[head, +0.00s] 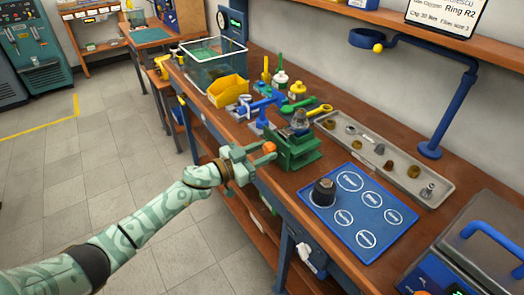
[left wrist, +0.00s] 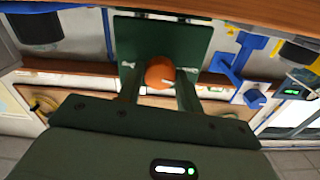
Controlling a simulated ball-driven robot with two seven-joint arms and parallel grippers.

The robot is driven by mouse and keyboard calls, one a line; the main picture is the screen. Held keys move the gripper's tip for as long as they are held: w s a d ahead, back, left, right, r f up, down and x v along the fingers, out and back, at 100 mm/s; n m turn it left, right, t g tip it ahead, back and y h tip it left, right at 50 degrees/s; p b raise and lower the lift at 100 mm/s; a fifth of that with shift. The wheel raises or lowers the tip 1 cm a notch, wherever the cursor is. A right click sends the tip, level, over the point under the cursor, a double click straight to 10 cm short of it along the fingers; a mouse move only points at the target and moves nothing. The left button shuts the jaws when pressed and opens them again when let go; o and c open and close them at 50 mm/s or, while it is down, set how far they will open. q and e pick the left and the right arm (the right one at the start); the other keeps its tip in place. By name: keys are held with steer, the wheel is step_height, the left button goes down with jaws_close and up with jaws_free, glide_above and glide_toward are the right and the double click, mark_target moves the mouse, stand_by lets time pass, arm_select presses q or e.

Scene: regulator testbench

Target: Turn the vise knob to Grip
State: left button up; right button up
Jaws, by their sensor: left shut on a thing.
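The green vise (head: 293,148) stands at the front edge of the wooden workbench, with a grey metal part (head: 299,121) at its top. Its orange knob (head: 269,148) faces the front. My left gripper (head: 266,153) reaches in from the left, level with the knob, and its fingers are closed on the knob. In the left wrist view the orange knob (left wrist: 160,73) sits between the two fingertips, in front of the green vise plate (left wrist: 185,42). The knob's markings are too small to read. My right gripper is not in view.
A blue mat (head: 365,215) with labelled circles and a dark part (head: 324,192) lies right of the vise. A grey tray (head: 433,187) of small fittings is behind it. A yellow bin (head: 228,91), bottles and a blue stand (head: 262,104) are at the left.

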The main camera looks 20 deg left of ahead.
arm_select(q)
steer(key=m, duration=0.3)
steer(key=shift+m, duration=0.4)
steer(key=m, duration=0.3)
steer(key=shift+m, duration=0.3)
steer(key=m, duration=0.3)
steer(key=shift+f+m, duration=0.1)
steer(key=shift+m, duration=0.2)
steer(key=m+b, duration=0.1)
steer(key=m, duration=0.3)
steer(key=shift+m, duration=0.3)
steer(key=m+b, duration=0.1)
steer(key=m, duration=0.2)
steer(key=shift+m, duration=0.3)
steer(key=m+b, duration=0.1)
steer(key=m, duration=0.3)
steer(key=shift+m+b, duration=0.3)
steer(key=m+b, duration=0.1)
steer(key=m, duration=0.3)
steer(key=shift+f+b, duration=0.1)
steer(key=shift+b, duration=0.2)
steer(key=shift+m+b, duration=0.6)
steer(key=shift+m, duration=1.6)
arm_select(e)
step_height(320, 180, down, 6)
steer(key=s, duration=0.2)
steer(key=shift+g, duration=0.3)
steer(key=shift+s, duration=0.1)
